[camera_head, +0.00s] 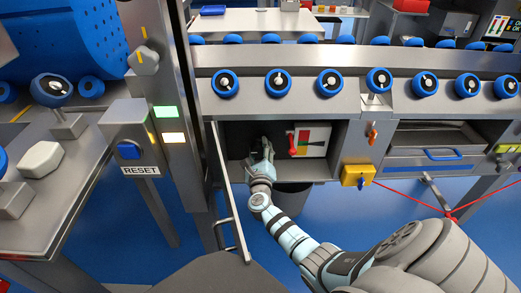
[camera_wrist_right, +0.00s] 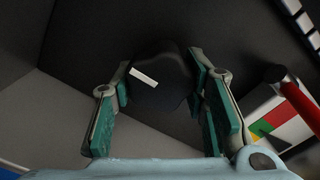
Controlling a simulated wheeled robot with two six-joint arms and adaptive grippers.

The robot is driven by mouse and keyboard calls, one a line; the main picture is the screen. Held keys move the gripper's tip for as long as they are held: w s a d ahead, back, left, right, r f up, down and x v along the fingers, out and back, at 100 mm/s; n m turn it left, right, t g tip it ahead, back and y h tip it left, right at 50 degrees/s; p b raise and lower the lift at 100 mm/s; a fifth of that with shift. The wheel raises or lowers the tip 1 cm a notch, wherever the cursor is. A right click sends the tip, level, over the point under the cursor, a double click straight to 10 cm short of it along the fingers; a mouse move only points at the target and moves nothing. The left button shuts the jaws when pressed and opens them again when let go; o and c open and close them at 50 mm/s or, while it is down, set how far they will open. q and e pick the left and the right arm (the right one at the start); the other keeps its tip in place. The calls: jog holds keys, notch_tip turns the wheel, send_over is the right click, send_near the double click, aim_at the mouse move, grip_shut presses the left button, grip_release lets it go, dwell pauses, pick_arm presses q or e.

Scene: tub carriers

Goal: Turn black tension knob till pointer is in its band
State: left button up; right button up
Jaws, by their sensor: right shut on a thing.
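The black tension knob (camera_wrist_right: 172,92) has a white mark on its face and sits on the dark back wall of an open bay. My right gripper (camera_wrist_right: 157,72) is shut on it, with one green-padded finger on either side. In the head view my right gripper (camera_head: 265,150) reaches into the bay, and the knob is mostly hidden behind it. The gauge plate (camera_head: 318,136) is to the right of the gripper, with red, green and yellow bands. It also shows in the wrist view (camera_wrist_right: 297,122); a dark pointer seems to lie low on it, but its exact band is unclear. My left gripper is out of view.
An open door (camera_head: 229,185) edges the bay on the left. A yellow box (camera_head: 353,176) is mounted to the right. A dark bin (camera_head: 290,199) stands below.

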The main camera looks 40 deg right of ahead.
jog(key=shift+s+f, duration=0.1)
jog(key=shift+f, duration=0.15)
jog(key=o, duration=1)
jog(key=shift+c, duration=0.2)
jog(key=shift+o, duration=0.9)
jog(key=shift+r, duration=0.15)
jog(key=v, duration=1.2)
